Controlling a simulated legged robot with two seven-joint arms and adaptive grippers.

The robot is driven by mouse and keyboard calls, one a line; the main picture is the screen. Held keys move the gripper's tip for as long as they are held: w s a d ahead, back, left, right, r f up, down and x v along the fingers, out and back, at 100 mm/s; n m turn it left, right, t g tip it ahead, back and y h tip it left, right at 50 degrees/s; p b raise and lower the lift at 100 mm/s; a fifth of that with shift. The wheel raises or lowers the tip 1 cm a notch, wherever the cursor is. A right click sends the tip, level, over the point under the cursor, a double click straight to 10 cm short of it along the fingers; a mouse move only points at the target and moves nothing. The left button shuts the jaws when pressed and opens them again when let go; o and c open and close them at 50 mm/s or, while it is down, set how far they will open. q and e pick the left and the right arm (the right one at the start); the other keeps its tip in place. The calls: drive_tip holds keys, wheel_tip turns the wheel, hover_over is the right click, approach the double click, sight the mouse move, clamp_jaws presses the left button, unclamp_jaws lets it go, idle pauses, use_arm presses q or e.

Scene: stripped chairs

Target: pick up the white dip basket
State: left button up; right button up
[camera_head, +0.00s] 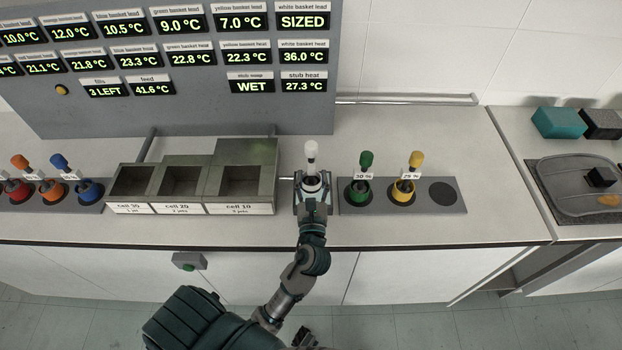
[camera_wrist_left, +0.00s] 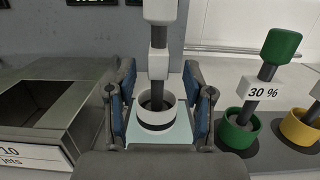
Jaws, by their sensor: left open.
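The white dip basket (camera_head: 311,184) stands upright at the back of my left gripper (camera_head: 313,200), with a white knob on its upright handle. In the left wrist view the basket (camera_wrist_left: 156,118) is a white cup with a dark band, on a pale surface. Its handle carries a white tag and its top is cut off by the frame. The fingers of my left gripper (camera_wrist_left: 158,100) stand open on either side of the basket, with visible gaps.
To the right, a grey rack (camera_head: 450,208) holds a green basket (camera_head: 357,192) and a yellow basket (camera_head: 403,193). To the left is a metal trough (camera_head: 240,182) with labelled cells, then blue, orange and red baskets. A display panel (camera_head: 200,100) rises behind.

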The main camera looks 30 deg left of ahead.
sight(311, 172)
use_arm(q)
drive_tip(key=x, duration=0.5)
drive_tip(key=shift+a, duration=0.1)
clamp_jaws()
drive_tip(key=shift+r, duration=0.1)
